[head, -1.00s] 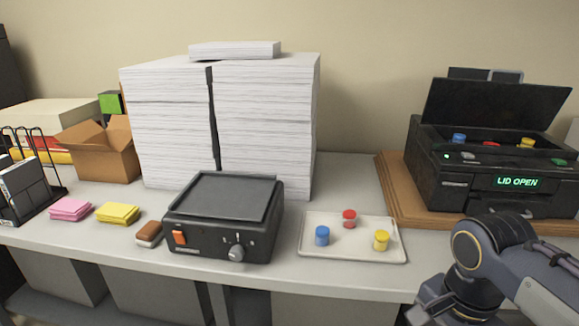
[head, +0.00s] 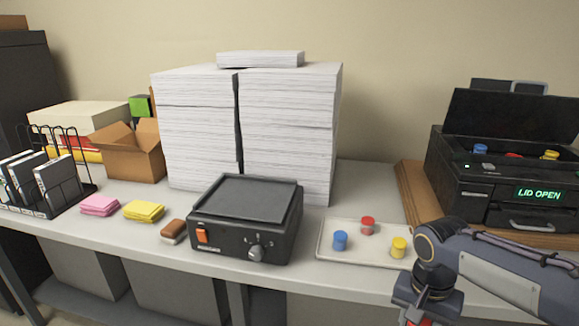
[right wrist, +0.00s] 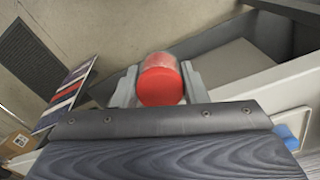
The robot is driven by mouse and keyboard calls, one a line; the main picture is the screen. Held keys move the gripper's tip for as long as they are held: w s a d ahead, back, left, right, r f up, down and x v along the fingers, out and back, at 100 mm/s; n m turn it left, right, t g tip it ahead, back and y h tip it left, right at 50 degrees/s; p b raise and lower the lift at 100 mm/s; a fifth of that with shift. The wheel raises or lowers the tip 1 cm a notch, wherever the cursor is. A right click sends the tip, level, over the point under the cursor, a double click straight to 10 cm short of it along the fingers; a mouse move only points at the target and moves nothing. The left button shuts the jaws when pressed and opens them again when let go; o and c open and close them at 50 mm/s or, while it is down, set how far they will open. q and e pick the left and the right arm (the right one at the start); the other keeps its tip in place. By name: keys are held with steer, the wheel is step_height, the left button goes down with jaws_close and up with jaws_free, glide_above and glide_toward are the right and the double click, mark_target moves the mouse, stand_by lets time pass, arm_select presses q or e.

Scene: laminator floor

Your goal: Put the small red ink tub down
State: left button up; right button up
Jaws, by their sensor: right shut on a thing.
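My right gripper (right wrist: 161,88) is shut on a red ink tub (right wrist: 160,80) in the right wrist view, with a grey finger on each side of it. In the head view my right arm reaches down at the lower right, in front of the bench edge; its fingertips are not clearly shown there. Another red tub (head: 367,225) stands on the white tray (head: 335,257) with a blue tub (head: 340,240) and a yellow tub (head: 399,247). My left gripper is not in view.
The black machine (head: 500,190) with its lid up and "LID OPEN" display stands on a wooden board (head: 413,198). The laminator (head: 245,220) is left of the tray. Paper stacks (head: 290,130) rise behind.

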steer(key=w+a+f+n, duration=0.5)
steer(key=w+f+n, duration=0.3)
steer(key=f, duration=0.4)
step_height(320, 180, down, 6)
steer(key=s, duration=0.2)
steer(key=shift+m, duration=0.4)
